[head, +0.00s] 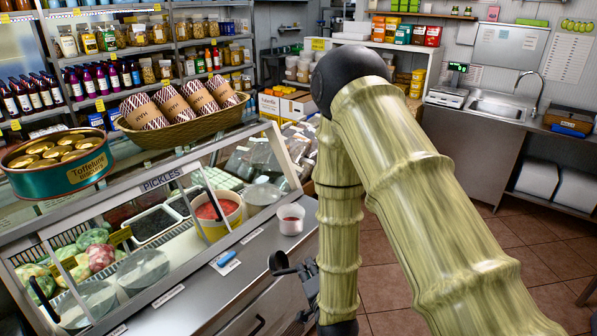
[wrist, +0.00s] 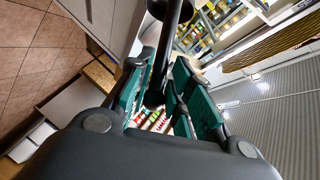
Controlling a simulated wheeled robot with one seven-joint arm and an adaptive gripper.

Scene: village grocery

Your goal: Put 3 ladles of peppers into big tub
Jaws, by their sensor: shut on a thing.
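Red chopped peppers (head: 217,208) fill a yellow-and-white container (head: 215,232) in the pickles counter. A white tub (head: 290,226) with some red contents stands on the counter ledge, to the right of it. My gripper (wrist: 165,90) has green-padded fingers closed around the black handle of a ladle (wrist: 156,84) in the wrist view. In the head view, a dark round piece that looks like the ladle's bowl (head: 279,262) shows below the white tub, apart from it. My arm hides most of the gripper there. I cannot tell whether the bowl holds anything.
A blue marker-like item (head: 227,258) lies on the steel ledge. A slanted glass case with a PICKLES sign (head: 160,180) stands left of the containers. Tiled floor lies right.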

